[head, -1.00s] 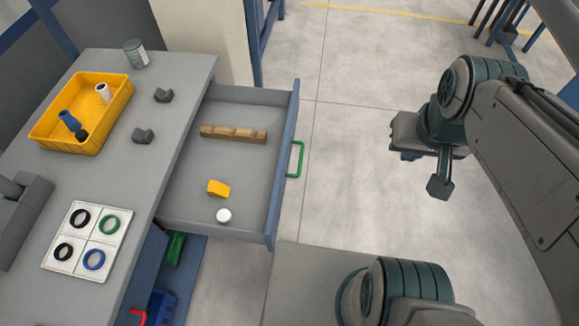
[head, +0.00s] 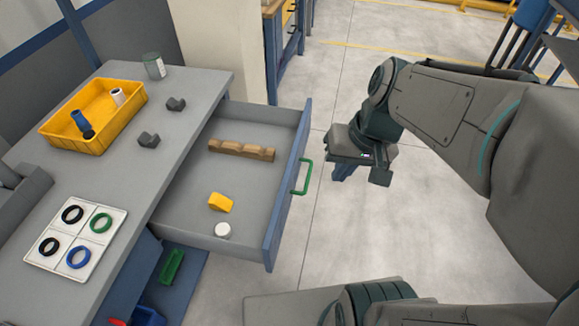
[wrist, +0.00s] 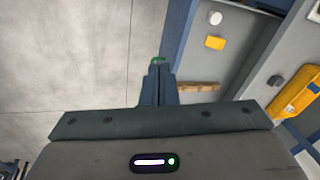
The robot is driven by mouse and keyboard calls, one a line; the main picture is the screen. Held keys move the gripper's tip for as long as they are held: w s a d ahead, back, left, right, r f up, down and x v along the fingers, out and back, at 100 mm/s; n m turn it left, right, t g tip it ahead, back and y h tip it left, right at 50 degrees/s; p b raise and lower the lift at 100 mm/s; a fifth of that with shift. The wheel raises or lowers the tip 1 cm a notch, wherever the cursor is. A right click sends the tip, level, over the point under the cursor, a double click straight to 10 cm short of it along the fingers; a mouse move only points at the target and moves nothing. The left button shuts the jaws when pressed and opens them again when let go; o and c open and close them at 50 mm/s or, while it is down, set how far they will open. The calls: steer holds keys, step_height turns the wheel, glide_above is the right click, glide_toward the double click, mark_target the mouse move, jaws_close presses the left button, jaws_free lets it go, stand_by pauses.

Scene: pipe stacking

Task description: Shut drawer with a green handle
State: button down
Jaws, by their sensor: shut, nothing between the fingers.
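The drawer (head: 190,205) is pulled well out from the grey workbench. Its blue front (head: 288,185) carries a green handle (head: 304,177) on the outer face. Inside lie a brown notched wooden block (head: 241,150), a yellow block (head: 220,202) and a white round piece (head: 223,230). My gripper (head: 342,174) is shut and empty, to the right of the handle and apart from it in the head view. In the wrist view my fingers (wrist: 157,75) point toward the drawer front, and a bit of the green handle (wrist: 157,60) shows just beyond their tips.
The workbench (head: 190,85) holds a yellow crate (head: 130,112), a can (head: 154,66), two dark grey blocks and a white board (head: 100,215) with coloured rings. A lower shelf with a green item (head: 172,266) is below. The floor right of the drawer is clear.

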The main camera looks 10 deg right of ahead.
steer(key=w+d+f+m+y+b, duration=0.1)
steer(key=w+f+y+b, duration=0.15)
steer(key=f+b, duration=0.4)
steer(key=w+f+m+y+b, duration=0.1)
steer(key=w+f+b, duration=0.2)
steer(key=f+b, duration=0.35)
steer(key=m+t+y+b, duration=0.1)
steer(key=t+y+b, duration=0.15)
steer(key=b, duration=0.65)
glide_toward(288, 198)
step_height(288, 198, down, 4)
steer(key=a, duration=0.1)
steer(key=w+a+g, duration=0.1)
steer(key=a, duration=0.1)
steer(key=shift+w, duration=0.35)
steer(key=shift+w+a+b, duration=0.2)
steer(key=shift+a+b, duration=0.1)
steer(key=shift+a, duration=0.05)
